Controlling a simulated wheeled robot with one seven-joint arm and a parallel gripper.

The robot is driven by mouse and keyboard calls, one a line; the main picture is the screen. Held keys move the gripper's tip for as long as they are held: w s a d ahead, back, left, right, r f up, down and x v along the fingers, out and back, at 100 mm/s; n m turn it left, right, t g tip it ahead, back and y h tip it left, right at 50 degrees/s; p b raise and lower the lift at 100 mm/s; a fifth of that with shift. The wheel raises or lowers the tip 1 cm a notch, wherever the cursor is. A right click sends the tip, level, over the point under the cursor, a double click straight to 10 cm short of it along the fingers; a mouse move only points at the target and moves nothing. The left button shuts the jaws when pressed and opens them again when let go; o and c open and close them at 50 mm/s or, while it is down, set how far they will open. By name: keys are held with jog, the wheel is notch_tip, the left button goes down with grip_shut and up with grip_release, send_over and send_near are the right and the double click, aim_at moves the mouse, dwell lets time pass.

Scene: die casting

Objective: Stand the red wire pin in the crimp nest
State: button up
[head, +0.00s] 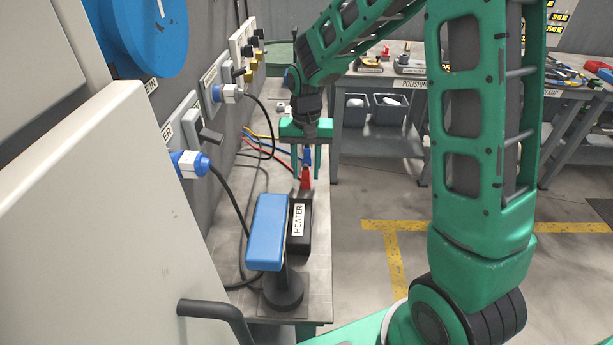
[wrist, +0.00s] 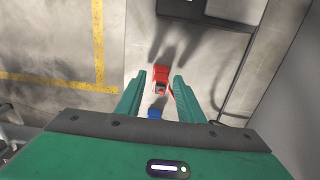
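My gripper (head: 306,181) points down over the wall-side bench, its two green fingers apart. A red piece (head: 305,177) shows between the fingers in the head view, with a blue piece (head: 307,156) just above it in the picture. In the wrist view, the red piece (wrist: 160,78) lies between the fingertips (wrist: 159,77) with a gap on each side, and the blue piece (wrist: 155,112) is nearer the palm. The red piece appears to be the wire pin, but I cannot tell surely. I cannot pick out the crimp nest.
A black box marked HEATER (head: 298,222) stands on the bench (head: 317,265). A blue-topped device on a black stand (head: 268,230) is in front of it. Coloured wires (head: 262,137) and a black cable run along the wall. Open floor (head: 360,200) lies to the right.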

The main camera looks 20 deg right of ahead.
grip_shut()
jog(key=shift+w+r, duration=0.15)
jog(key=shift+r, duration=0.6)
dwell(0.4)
jog(key=shift+r, duration=1.4)
